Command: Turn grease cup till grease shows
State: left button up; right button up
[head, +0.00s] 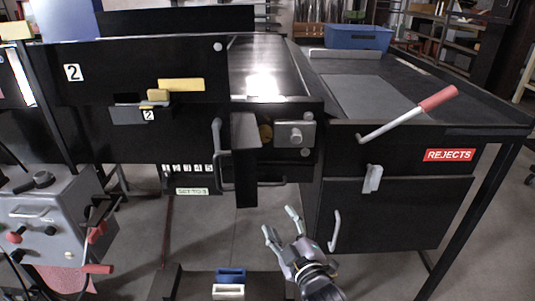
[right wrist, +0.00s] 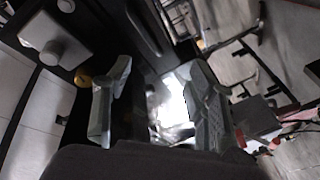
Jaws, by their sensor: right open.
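A small brass-coloured round part (head: 265,132), which looks like the grease cup, sits in the dark recess at the front of the conveyor's end, left of a grey block with a round knob (head: 296,134). In the right wrist view a yellowish part (right wrist: 83,79) shows beside the left finger, partly hidden. I cannot see any grease. My right gripper (head: 279,223) is open and empty, below and in front of the brass part, apart from it. Its two fingers (right wrist: 157,103) also show apart in the right wrist view. My left gripper is not in view.
A grey bent handle (head: 220,160) and a dark hanging plate (head: 246,175) stand close to the brass part. A red-gripped lever (head: 425,106) projects above the REJECTS label (head: 449,155). A grey control box (head: 45,235) is at left. Blue and white blocks (head: 230,275) lie low in front.

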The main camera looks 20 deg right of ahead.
jog(key=s+r+n+t+b, duration=0.1)
jog(key=s+r+t, duration=0.2)
jog(key=r, duration=0.9)
jog(key=p, duration=0.3)
send_near(266, 137)
jog(key=x, duration=0.9)
jog(key=shift+w, duration=0.2)
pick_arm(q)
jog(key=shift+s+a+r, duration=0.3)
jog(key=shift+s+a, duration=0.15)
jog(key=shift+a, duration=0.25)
pick_arm(e)
jog(key=shift+c, duration=0.4)
